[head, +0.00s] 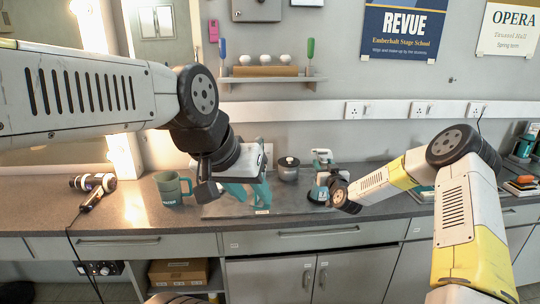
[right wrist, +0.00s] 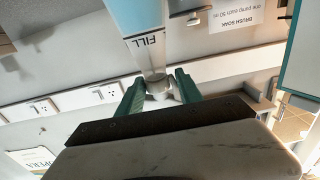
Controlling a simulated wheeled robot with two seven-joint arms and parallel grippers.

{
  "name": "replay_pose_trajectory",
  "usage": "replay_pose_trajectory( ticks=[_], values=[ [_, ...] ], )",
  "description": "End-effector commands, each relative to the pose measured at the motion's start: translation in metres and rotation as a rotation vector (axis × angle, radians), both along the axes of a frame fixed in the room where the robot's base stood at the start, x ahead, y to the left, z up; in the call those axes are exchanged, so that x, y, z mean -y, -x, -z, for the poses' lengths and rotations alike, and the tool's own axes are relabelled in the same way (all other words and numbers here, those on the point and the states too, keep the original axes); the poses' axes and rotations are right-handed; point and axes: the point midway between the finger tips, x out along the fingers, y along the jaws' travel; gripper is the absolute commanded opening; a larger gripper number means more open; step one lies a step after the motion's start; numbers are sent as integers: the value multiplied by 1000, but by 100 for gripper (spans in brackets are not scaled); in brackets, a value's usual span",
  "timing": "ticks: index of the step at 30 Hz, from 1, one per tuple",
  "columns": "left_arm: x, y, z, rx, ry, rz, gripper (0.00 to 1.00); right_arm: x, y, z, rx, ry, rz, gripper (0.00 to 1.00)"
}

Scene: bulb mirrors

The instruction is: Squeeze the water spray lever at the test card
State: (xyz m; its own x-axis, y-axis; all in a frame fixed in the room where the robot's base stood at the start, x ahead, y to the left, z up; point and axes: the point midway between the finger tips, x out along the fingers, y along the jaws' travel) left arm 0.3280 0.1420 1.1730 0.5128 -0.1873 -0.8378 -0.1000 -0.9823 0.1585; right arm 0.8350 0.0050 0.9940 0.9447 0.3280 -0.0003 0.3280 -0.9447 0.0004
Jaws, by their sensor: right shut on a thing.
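The spray bottle (head: 322,158), with a white and teal head, stands at the back of the counter, right of the middle in the head view. My right gripper (head: 330,190) reaches it from the right. In the right wrist view, my right gripper's teal fingers close on the pale neck of the bottle (right wrist: 138,28), which has a blue part and a FILL mark. My left gripper (head: 247,192) hangs over the counter to the left of the bottle, its teal fingers apart with nothing seen between them. I cannot make out the test card clearly; my left gripper may hide it.
A dark lidded jar (head: 288,168) stands between my grippers. A hair dryer (head: 92,188) lies at the left. A shelf (head: 268,78) and sockets (head: 420,110) are on the wall. The counter's front right is mostly clear.

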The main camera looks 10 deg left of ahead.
Motion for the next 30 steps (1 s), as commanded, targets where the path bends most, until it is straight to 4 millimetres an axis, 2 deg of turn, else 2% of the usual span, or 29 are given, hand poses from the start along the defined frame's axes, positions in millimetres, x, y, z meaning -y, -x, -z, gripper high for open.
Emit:
replay_pose_trajectory(
  ticks=[7,8,9,30],
  values=[
    [0,0,0,0,0,0,38,2,-1,0,0,0,3,30],
    [0,0,0,0,0,0,38,2,-1,0,0,0,4,46],
    [0,0,0,0,0,0,38,2,-1,0,0,0,4,48],
    [0,0,0,0,0,0,38,0,0,0,-1,0,6,48]
  ],
)
